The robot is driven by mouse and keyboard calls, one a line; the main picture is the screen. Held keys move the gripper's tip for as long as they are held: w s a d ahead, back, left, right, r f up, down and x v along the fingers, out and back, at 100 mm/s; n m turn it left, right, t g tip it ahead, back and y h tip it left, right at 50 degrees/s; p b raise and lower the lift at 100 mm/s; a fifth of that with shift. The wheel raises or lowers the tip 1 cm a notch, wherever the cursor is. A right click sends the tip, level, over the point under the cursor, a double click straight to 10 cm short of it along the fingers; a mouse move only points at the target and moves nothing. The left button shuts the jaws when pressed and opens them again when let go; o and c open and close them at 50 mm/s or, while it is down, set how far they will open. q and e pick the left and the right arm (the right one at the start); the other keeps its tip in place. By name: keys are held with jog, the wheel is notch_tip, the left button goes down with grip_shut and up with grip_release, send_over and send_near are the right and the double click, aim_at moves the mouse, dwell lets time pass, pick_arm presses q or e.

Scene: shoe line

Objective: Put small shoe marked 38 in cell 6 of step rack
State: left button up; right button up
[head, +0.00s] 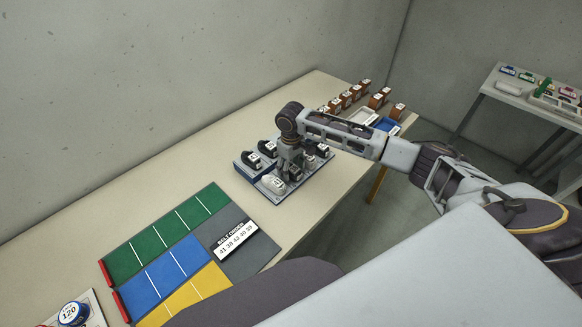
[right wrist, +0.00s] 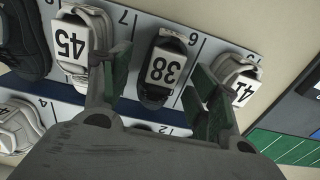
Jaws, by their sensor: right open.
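The small shoe marked 38 (right wrist: 158,88) is dark with a white label. It lies on the pale, numbered step rack (right wrist: 212,48), by a printed 6; I cannot tell for certain which cell it occupies. My right gripper (right wrist: 160,68) is open, with one green-padded finger on each side of this shoe. I cannot tell if the fingers touch it. In the head view my right gripper (head: 290,160) is low over the step rack (head: 243,171) and hides part of it. My left gripper is not in view.
White shoes marked 45 (right wrist: 72,42) and 41 (right wrist: 238,82) flank the fingers closely. Black shoes (head: 252,159) stand on the raised step. A coloured mat (head: 152,232) and a belt order sign (head: 236,241) lie nearer. Brown items (head: 357,92) stand beyond.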

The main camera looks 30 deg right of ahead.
aim_at(291, 167)
jog(key=shift+r, duration=0.1)
notch_tip(291, 167, up, 12)
dwell(0.8)
dwell(0.7)
